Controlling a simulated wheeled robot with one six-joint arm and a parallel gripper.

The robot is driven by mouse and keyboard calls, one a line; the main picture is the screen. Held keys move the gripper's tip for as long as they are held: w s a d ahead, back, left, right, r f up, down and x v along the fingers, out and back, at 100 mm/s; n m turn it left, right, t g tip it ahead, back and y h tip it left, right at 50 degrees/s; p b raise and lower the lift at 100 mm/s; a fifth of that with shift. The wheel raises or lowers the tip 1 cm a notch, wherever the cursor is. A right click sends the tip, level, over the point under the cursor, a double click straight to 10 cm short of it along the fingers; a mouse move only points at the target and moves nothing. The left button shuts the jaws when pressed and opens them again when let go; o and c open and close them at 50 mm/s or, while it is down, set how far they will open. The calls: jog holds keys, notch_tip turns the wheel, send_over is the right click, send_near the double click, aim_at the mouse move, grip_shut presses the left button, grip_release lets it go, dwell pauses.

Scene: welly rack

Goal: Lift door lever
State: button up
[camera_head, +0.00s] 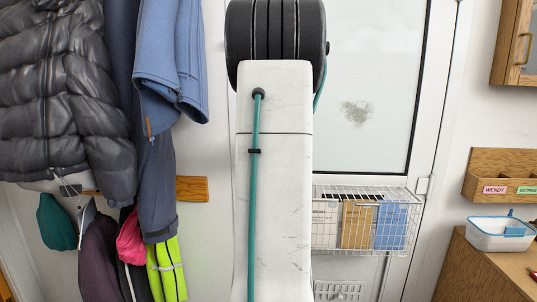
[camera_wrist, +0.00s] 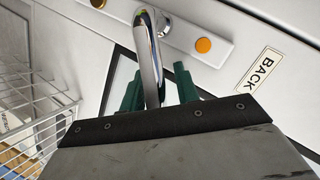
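In the wrist view a chrome door lever (camera_wrist: 147,45) curves out from a white plate (camera_wrist: 190,35) on the door. Its bar runs down between the two green fingers of my gripper (camera_wrist: 160,88). The fingers stand apart, with a gap showing between the lever and the right finger; contact with the left finger is hard to tell. The lower end of the lever is hidden behind the gripper's dark edge. In the head view the white door (camera_head: 423,150) has a frosted glass pane, and my arm hides the lever and gripper.
A white wire basket (camera_head: 362,191) holding boxes or papers hangs on the door; it also shows in the wrist view (camera_wrist: 30,100), left of my gripper. Coats (camera_head: 65,90) hang at left. A wooden cabinet (camera_head: 470,272) with a plastic tub (camera_head: 500,240) stands at right.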

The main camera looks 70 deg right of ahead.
jog(key=shift+r, duration=0.15)
jog(key=v, duration=0.7)
jog(key=shift+s+a, duration=0.15)
jog(key=shift+a, duration=0.2)
